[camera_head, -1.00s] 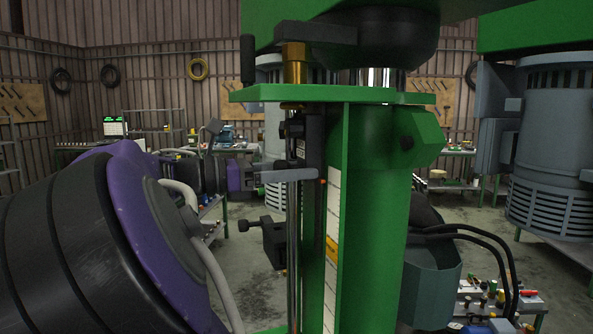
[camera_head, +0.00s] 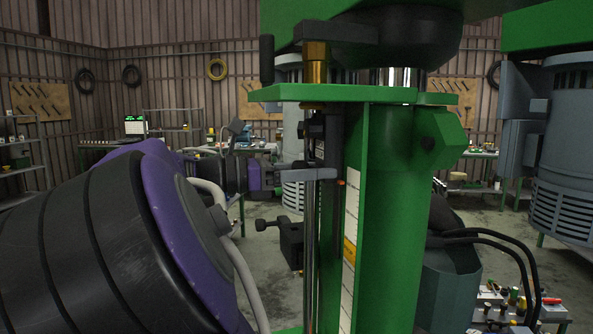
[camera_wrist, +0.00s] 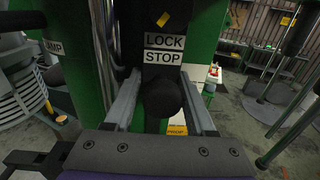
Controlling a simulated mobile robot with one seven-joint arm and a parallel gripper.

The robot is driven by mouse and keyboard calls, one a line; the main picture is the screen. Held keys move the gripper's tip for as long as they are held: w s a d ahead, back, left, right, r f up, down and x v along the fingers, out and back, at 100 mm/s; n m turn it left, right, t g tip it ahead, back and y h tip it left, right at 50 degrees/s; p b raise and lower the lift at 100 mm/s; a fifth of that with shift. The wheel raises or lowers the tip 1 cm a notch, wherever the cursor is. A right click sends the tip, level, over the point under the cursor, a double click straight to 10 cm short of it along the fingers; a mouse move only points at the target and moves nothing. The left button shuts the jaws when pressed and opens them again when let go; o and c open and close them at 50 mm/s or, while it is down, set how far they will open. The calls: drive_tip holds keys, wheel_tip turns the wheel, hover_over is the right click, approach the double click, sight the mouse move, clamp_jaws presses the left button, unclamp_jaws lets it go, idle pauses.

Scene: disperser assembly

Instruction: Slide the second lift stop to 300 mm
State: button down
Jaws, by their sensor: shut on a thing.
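A dark upper lift stop (camera_head: 333,143) sits on the vertical rod beside the green column, just under the green top plate. My gripper (camera_head: 322,174) reaches it from the left, with its grey fingers at the stop's lower part. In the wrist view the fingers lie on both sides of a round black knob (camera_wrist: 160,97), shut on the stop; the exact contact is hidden. A second black stop (camera_head: 291,243) with a side knob sits lower on the rod, apart from my gripper. A pale scale strip (camera_head: 350,205) with a yellow mark runs down the column; its numbers are unreadable.
The green top plate (camera_head: 400,92) and a brass fitting (camera_head: 315,68) are close above the upper stop. A LOCK STOP label (camera_wrist: 164,48) is on the dark part ahead. Black hoses (camera_head: 500,242) hang right of the column. Rod is clear between the stops.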

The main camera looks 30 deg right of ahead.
drive_tip(key=shift+s+f, duration=0.1)
wheel_tip(320, 180, down, 10)
drive_tip(key=shift+r+b, duration=0.1)
drive_tip(key=shift+b, duration=0.3)
drive_tip(key=c, duration=0.5)
unclamp_jaws()
drive_tip(key=shift+s, duration=0.1)
drive_tip(key=shift+c, duration=0.2)
drive_tip(key=shift+o, duration=0.4)
drive_tip(key=shift+s, duration=0.1)
drive_tip(key=shift+a, duration=0.15)
drive_tip(key=w+a, duration=0.2)
drive_tip(key=a, duration=0.6)
drive_tip(key=w+a+p, duration=0.1)
drive_tip(key=a, duration=0.7)
drive_tip(key=shift+w+a, duration=0.35)
drive_tip(key=shift+a, duration=0.05)
